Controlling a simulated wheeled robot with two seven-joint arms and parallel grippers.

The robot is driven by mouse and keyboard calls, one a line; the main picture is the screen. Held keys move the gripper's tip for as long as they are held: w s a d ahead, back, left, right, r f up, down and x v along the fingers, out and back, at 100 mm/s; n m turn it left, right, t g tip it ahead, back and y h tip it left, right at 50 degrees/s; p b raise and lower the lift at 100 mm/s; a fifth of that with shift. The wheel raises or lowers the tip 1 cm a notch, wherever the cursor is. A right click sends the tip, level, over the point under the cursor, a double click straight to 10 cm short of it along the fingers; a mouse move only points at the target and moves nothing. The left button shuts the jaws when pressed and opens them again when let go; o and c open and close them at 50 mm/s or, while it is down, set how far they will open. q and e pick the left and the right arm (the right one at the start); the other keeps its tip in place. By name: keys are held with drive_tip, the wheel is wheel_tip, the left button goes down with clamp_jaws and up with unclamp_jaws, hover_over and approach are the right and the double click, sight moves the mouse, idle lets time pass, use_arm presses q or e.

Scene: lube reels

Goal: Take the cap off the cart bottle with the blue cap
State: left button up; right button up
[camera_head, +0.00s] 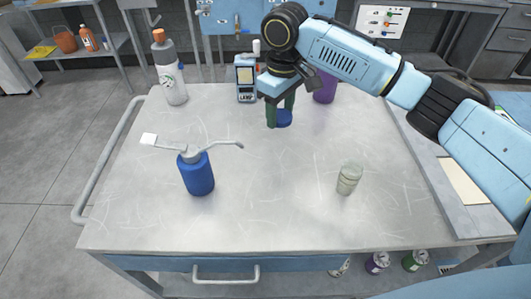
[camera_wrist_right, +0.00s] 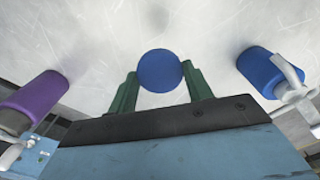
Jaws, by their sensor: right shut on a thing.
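My right gripper (camera_head: 278,112) is over the far middle of the cart top, pointing down, with green fingers. It is shut on a round blue piece that looks like the blue cap (camera_head: 284,118). In the right wrist view the blue cap (camera_wrist_right: 160,71) sits between the fingertips (camera_wrist_right: 160,88), seen as a plain disc. No bottle body shows below it. A small pale grey-green jar-like container (camera_head: 348,178) stands upright at the right of the cart top, apart from the gripper. My left gripper is not in view.
A blue pump bottle (camera_head: 196,175) stands front left, its spout reaching right. A blue handheld device (camera_head: 246,80) and a purple bottle (camera_head: 325,88) stand at the back. The front middle of the cart top (camera_head: 270,215) is clear.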

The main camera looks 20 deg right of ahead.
drive_tip(key=shift+w+a+f+n+b, duration=0.1)
drive_tip(key=shift+w+f+n+b, duration=0.4)
drive_tip(key=shift+f, duration=0.3)
drive_tip(key=shift+w+a+f+n, duration=0.1)
drive_tip(key=shift+w+f+n, duration=0.1)
drive_tip(key=shift+w+n, duration=0.1)
drive_tip(key=shift+w+f, duration=0.1)
drive_tip(key=shift+f, duration=0.15)
drive_tip(key=b, duration=0.1)
hover_over(274, 150)
wheel_tip(274, 150, down, 5)
drive_tip(key=shift+r, duration=0.2)
wheel_tip(274, 150, down, 5)
drive_tip(key=shift+r+b, duration=0.2)
drive_tip(key=shift+b, duration=0.25)
drive_tip(key=shift+f, duration=0.2)
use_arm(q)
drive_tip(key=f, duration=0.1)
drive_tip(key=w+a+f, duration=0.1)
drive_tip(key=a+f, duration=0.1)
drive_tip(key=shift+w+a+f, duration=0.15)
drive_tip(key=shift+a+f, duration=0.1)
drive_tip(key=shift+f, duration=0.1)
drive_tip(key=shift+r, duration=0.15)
use_arm(e)
drive_tip(key=shift+f, duration=0.1)
